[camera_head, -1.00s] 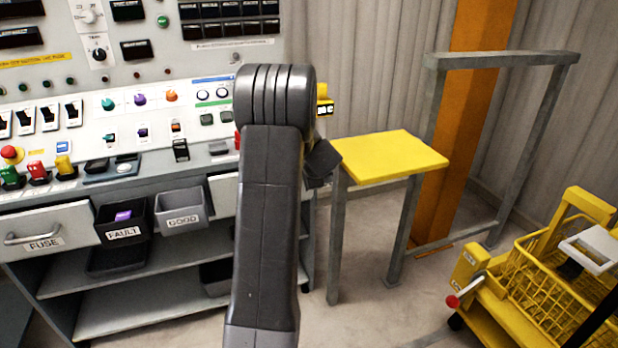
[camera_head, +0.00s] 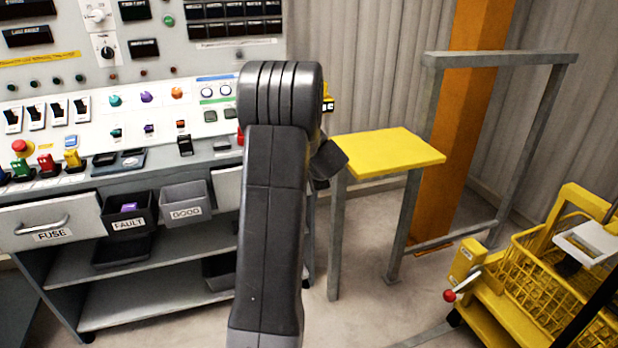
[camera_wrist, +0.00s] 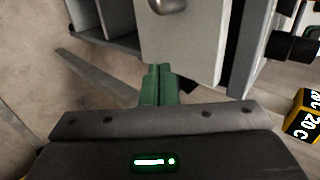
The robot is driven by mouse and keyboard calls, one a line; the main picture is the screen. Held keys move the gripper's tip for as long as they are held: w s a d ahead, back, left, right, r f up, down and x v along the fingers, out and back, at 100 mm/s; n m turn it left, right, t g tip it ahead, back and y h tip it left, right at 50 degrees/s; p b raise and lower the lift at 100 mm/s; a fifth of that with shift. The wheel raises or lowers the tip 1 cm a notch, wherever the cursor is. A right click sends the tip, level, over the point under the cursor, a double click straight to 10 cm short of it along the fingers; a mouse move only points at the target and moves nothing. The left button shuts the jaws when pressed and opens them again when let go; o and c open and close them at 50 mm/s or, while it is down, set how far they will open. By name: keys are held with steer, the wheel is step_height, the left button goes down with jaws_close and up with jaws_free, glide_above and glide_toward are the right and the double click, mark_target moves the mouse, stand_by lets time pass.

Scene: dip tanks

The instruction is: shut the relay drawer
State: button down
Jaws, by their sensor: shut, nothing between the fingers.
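A pale drawer front (camera_head: 226,188), probably the relay drawer, shows as a narrow strip left of my arm in the head view. My arm hides the rest of it and any label. In the wrist view a pale grey drawer front (camera_wrist: 190,45) with a metal handle (camera_wrist: 168,6) fills the upper middle. My gripper (camera_wrist: 159,70) has its green fingers together and empty, with the tips over the drawer front's lower edge in the picture. I cannot tell whether they touch. The head view hides my gripper behind the arm. How far the drawer stands out is unclear.
The FUSE drawer (camera_head: 50,220), FAULT bin (camera_head: 128,215) and GOOD bin (camera_head: 185,204) are left along the console. A yellow-topped stand (camera_head: 388,152) and a grey rail frame (camera_head: 500,60) stand right. A yellow cart (camera_head: 540,280) is at lower right. Some floor between is clear.

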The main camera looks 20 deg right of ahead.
steer(key=p+v, duration=0.1)
steer(key=v, duration=0.8)
